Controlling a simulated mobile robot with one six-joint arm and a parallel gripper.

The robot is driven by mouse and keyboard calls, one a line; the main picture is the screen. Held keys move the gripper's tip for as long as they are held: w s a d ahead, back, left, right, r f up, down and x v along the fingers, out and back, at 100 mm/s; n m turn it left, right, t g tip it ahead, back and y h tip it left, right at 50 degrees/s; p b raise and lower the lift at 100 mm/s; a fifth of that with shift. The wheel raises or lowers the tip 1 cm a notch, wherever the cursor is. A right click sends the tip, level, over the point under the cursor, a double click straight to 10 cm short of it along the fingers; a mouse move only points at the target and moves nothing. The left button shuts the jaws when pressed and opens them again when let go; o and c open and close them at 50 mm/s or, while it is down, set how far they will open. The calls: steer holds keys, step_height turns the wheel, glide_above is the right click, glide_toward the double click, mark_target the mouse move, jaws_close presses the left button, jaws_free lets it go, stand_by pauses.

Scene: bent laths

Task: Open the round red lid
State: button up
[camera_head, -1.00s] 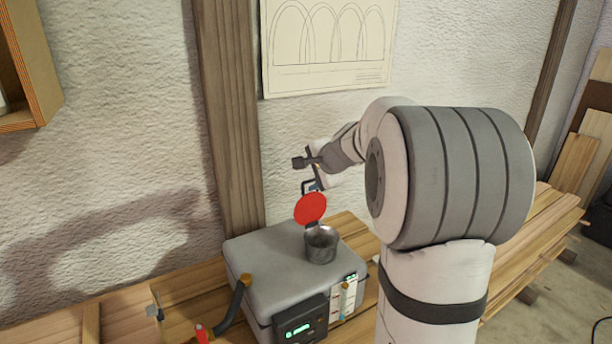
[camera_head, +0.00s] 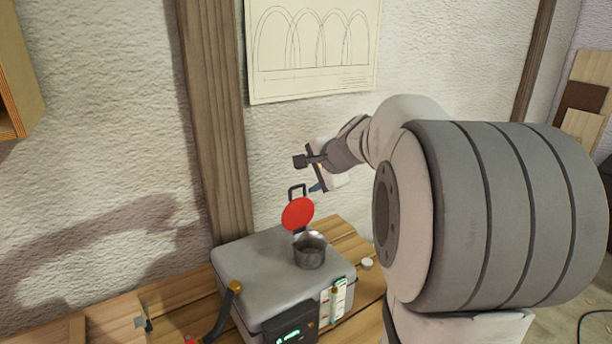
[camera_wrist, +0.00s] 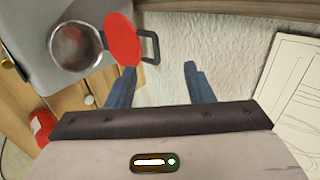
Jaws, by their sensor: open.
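The round red lid (camera_head: 298,214) stands raised on its hinge above a short metal filler neck (camera_head: 310,252) on top of a grey box (camera_head: 262,262). The neck's mouth is uncovered. A dark loop handle (camera_head: 297,192) sticks out from the lid's edge. In the wrist view the red lid (camera_wrist: 123,39) and its handle (camera_wrist: 150,47) lie just beyond the fingers, beside the open neck (camera_wrist: 76,46). My gripper (camera_wrist: 157,78) is open and empty, with its two blue fingers apart. In the head view my gripper (camera_head: 316,188) is above and right of the handle, apart from it.
The box stands on a wooden bench (camera_head: 175,293) against a rough white wall. A wooden post (camera_head: 213,120) rises behind it, and a drawing (camera_head: 313,50) hangs above. A hose (camera_head: 222,312) is at the box's left front. A small white cap (camera_head: 367,263) lies to its right.

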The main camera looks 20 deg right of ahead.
steer(key=s+d+r+b, duration=0.1)
steer(key=s+d+b, duration=0.1)
steer(key=s, duration=1)
steer(key=shift+d+r+b, duration=0.2)
steer(key=shift+r+b, duration=0.15)
steer(key=s+a+f+n+g+h, duration=0.1)
steer(key=s+a+f+n+g, duration=0.5)
steer(key=s+a+f+n, duration=0.9)
steer(key=shift+s+f+n+g+h, duration=0.3)
steer(key=shift+s+f+n+h, duration=0.1)
steer(key=shift+f, duration=0.25)
steer(key=shift+c, duration=0.5)
